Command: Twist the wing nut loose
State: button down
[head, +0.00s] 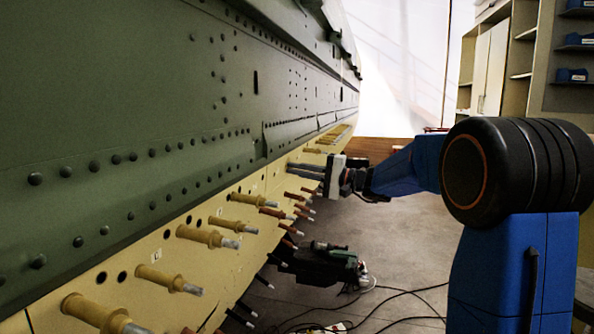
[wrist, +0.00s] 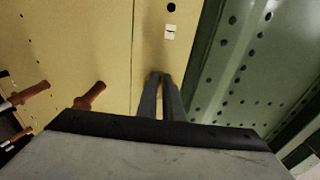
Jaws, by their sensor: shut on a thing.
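My gripper (head: 291,168) reaches left to the yellow skin panel (head: 255,187) in the head view, its two dark fingers level and close together. In the wrist view the gripper (wrist: 161,77) points at the same panel, with its fingertips nearly together at the surface. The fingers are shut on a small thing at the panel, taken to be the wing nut. The fingertips hide nearly all of it, so its shape and turn cannot be told.
Several yellow fasteners (head: 205,236) and brown ones (head: 271,212) stick out of the panel below and nearer. The green riveted skin (head: 130,110) lies above. A green power tool (head: 330,247) and cables (head: 400,296) lie low.

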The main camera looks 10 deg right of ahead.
jog(key=c, duration=1.9)
grip_release()
jog(key=shift+w+d, duration=0.1)
jog(key=shift+w, duration=0.1)
jog(key=shift+s, duration=0.1)
jog(key=v, duration=1.7)
jog(key=shift+s+d, duration=0.1)
jog(key=shift+d, duration=0.05)
